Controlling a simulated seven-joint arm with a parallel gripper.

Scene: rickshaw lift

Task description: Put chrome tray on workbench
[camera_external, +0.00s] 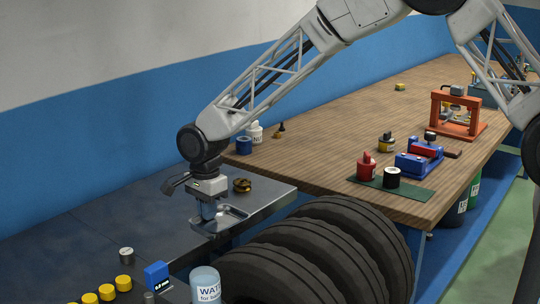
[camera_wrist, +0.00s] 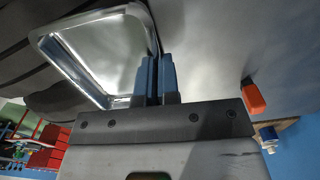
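The chrome tray (camera_external: 233,212) is a shallow, shiny rectangular tray near the front edge of the dark metal counter (camera_external: 262,200). My gripper (camera_external: 208,212) points down at the tray's left side. In the wrist view, the tray (camera_wrist: 98,50) lies left of my gripper (camera_wrist: 158,75). Its blue fingers are close together, with the tray's rim running between them, so they look shut on the rim. I cannot tell whether the tray rests on the counter or is slightly raised. The wooden workbench (camera_external: 320,150) is to the right of the counter.
Black tyres (camera_external: 325,240) stand in front of the counter and workbench. A brass-coloured part (camera_external: 242,185) sits behind the tray. Red and black containers on a green mat (camera_external: 400,190), a blue vise (camera_external: 418,160) and an orange press (camera_external: 458,115) occupy the workbench's right side. Its middle is clear.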

